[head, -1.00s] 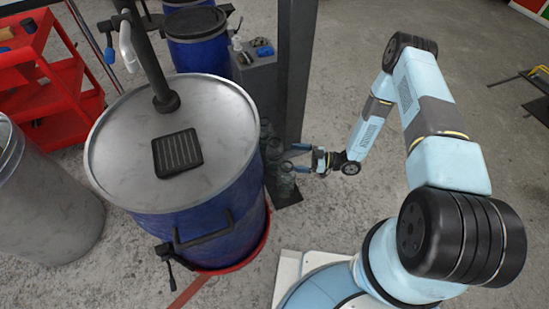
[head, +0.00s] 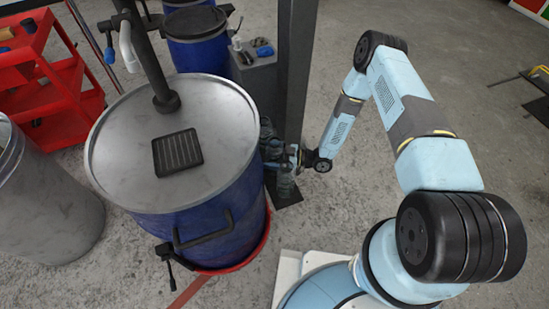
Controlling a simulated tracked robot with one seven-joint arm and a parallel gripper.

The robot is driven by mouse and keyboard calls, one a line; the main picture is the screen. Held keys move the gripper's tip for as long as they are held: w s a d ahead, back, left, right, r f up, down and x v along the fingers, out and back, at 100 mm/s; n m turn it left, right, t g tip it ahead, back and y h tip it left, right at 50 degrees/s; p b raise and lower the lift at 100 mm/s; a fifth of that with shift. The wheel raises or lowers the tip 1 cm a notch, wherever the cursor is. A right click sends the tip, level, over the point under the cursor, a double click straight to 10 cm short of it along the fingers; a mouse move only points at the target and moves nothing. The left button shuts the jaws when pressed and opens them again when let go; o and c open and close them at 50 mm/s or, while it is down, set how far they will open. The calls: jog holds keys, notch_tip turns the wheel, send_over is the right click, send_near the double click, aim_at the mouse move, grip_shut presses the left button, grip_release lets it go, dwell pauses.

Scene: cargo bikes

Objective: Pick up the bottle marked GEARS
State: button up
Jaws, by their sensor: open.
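Several clear bottles stand close together between the blue drum and the dark post. The nearest bottle (head: 284,184) shows low at the right side of the drum. No marking can be read on any of them, so I cannot tell which one is marked GEARS. My gripper (head: 280,160) is open, low down among or just above the bottles, pointing left toward the drum. Its fingers are small and partly lost against the bottles and the drum's edge. I cannot tell whether a bottle is between them.
The large blue drum (head: 213,225) with a grey metal lid stands directly left of my gripper. The dark post (head: 296,75) rises just behind it. A grey cabinet (head: 255,75) with small items stands farther back. Open concrete floor (head: 480,130) lies to the right.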

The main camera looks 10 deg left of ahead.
jog(key=shift+a, duration=0.1)
jog(key=shift+c, duration=0.4)
jog(key=c, duration=0.9)
jog(key=shift+c, duration=0.2)
